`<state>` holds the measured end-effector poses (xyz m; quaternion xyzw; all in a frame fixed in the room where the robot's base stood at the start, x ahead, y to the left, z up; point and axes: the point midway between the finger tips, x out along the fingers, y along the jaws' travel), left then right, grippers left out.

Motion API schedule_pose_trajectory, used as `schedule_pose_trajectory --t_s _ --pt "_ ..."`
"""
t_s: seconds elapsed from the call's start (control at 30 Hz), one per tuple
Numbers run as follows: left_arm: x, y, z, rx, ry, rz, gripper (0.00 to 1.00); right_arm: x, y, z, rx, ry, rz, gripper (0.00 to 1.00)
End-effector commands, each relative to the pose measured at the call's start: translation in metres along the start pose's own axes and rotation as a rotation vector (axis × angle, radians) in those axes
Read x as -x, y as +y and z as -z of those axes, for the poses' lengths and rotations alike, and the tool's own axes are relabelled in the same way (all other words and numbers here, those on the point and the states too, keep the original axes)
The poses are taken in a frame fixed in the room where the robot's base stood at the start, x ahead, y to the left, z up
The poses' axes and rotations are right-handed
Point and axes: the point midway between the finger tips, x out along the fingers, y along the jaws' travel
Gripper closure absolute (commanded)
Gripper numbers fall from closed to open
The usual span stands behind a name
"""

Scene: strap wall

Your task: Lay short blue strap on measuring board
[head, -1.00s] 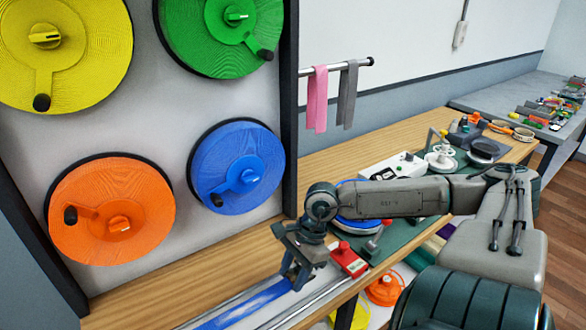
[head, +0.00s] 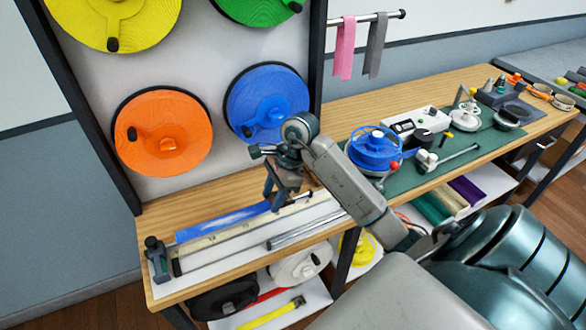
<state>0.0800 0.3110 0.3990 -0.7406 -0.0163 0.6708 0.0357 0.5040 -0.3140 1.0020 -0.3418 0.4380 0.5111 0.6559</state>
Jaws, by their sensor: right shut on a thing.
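The short blue strap (head: 225,220) stretches along the back side of the measuring board (head: 222,256), roughly parallel to it. My right gripper (head: 278,205) points down and is shut on the strap's right end. The strap looks nearly flat; I cannot tell whether it touches the board or hangs just above it. The board is a long pale strip on the wooden bench, with a dark clamp-like end piece (head: 156,258) at its left. My right arm hides part of the board's right end. My left gripper is not in view.
The reel wall stands behind, with an orange reel (head: 163,132) and a blue reel (head: 267,103). A metal rod (head: 305,230) lies in front of the strap. A blue spool (head: 375,148) and tools crowd the green mat (head: 440,163). A rail holds pink and grey straps.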

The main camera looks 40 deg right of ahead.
Motion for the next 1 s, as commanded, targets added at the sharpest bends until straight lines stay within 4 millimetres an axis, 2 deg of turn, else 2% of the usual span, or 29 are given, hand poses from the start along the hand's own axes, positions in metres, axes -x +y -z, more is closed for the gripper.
schedule_pose_trajectory --t_s 0.1,0.37,1.0 --pt "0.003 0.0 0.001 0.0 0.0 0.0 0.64 0.002 -0.003 -0.012 0.008 -0.002 -0.003 0.86" --pt "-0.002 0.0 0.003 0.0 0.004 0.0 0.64 -0.006 -0.003 -0.01 0.01 0.001 -0.005 0.86" --pt "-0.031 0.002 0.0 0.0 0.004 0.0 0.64 -0.073 -0.003 0.018 0.009 0.001 -0.005 0.86"
